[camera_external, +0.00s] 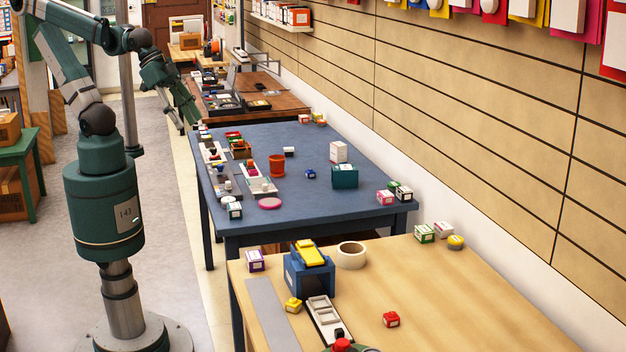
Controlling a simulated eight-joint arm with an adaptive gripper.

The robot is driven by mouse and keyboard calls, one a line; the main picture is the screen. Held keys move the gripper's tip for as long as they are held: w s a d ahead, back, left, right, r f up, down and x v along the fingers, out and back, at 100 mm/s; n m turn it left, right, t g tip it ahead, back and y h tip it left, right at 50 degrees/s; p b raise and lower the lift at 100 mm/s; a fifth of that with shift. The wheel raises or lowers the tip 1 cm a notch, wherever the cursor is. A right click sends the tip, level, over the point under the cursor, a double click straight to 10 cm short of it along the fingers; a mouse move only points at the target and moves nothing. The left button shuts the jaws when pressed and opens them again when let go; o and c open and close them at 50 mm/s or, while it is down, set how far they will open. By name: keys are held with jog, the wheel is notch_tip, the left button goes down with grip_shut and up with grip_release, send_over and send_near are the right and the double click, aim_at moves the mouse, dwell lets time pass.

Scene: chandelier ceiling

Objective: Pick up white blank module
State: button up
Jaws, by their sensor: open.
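My gripper (186,112) is at the end of my green arm, in the upper left of the external view. It points down beside the left edge of the dark wooden table and looks empty; its jaws are small here. I cannot tell for certain which thing is the white blank module. A small white block with dark sides (289,151) sits on the blue table (240,215).
An orange cup (277,166), a pink disc (270,203) and trays of small parts (262,187) stand on the blue table. The light wooden table (440,300) in front holds a blue machine (309,272) and a tape roll (351,255). The slatted wall borders the right.

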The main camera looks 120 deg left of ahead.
jog(key=w+a+f+n+g+y, duration=0.15)
jog(key=w+a+n, duration=0.25)
jog(key=a, duration=0.7)
jog(key=w+a+f+n+g+y, duration=0.1)
jog(key=w+a+f+n, duration=0.2)
jog(key=a, duration=0.8)
jog(key=w+a+n+g+y, duration=0.15)
jog(key=w+a+n, duration=0.3)
jog(key=a, duration=0.75)
jog(key=n+g+b, duration=0.1)
jog(key=n+g, duration=0.4)
jog(key=n, duration=0.7)
send_near(289, 152)
jog(key=a+r, duration=0.1)
jog(key=a, duration=0.1)
jog(key=shift+s+a+f+h, duration=0.15)
jog(key=shift+s+h, duration=0.1)
jog(key=shift+h, duration=0.05)
jog(key=shift+b+x, duration=0.35)
jog(key=shift+x, duration=0.9)
